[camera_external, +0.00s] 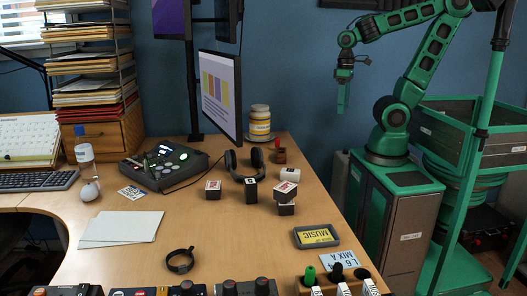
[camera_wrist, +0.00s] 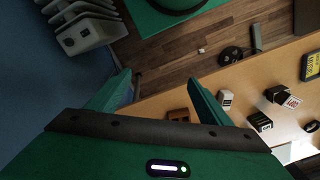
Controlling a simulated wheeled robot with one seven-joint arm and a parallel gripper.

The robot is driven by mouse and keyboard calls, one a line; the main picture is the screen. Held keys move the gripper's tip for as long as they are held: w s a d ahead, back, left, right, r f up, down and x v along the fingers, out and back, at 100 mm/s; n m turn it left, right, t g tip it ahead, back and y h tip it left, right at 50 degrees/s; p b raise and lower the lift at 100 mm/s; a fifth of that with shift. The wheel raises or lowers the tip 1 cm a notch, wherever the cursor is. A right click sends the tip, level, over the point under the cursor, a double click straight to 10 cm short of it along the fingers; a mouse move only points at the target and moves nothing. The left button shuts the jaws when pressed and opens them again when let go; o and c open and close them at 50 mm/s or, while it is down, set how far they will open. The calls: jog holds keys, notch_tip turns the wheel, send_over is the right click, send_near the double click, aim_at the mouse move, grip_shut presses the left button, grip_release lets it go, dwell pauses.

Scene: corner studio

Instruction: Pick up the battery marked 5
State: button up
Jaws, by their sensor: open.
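Several small black blocks with white labelled faces lie on the desk (camera_external: 200,240) in the external view: a left one (camera_external: 212,189), a middle one (camera_external: 251,190), and one (camera_external: 286,194) resting on or against another (camera_external: 286,209). A small white piece (camera_external: 290,174) lies beside them. The marks are too small to read, so I cannot tell which is the battery marked 5. My gripper (camera_external: 341,108) hangs open and empty, pointing down beyond the desk's right edge. The wrist view shows its spread fingers (camera_wrist: 160,100), with dark blocks (camera_wrist: 261,122) and the white piece (camera_wrist: 226,98) to the right.
Headphones (camera_external: 244,164), a monitor (camera_external: 220,95) and a yellow-labelled jar (camera_external: 260,122) stand behind the blocks. A wooden holder (camera_external: 280,156) is near the right edge. A MUSIC tray (camera_external: 316,237) lies in front. The desk's middle is mostly clear.

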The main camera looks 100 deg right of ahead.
jog(key=w+r+n+t+h, duration=0.1)
jog(key=w+r+n+t, duration=0.2)
jog(key=w, duration=0.9)
jog(key=n+t+y, duration=0.5)
jog(key=n+t, duration=0.3)
send_over(250, 191)
jog(key=s+d, duration=0.3)
jog(key=d, duration=0.1)
jog(key=shift+y, duration=0.3)
notch_tip(250, 191, down, 20)
jog(key=shift+s+r, duration=0.1)
jog(key=shift+s, duration=0.05)
jog(key=shift+x, duration=3.75)
jog(key=shift+d, duration=0.1)
jog(key=shift+c, duration=0.3)
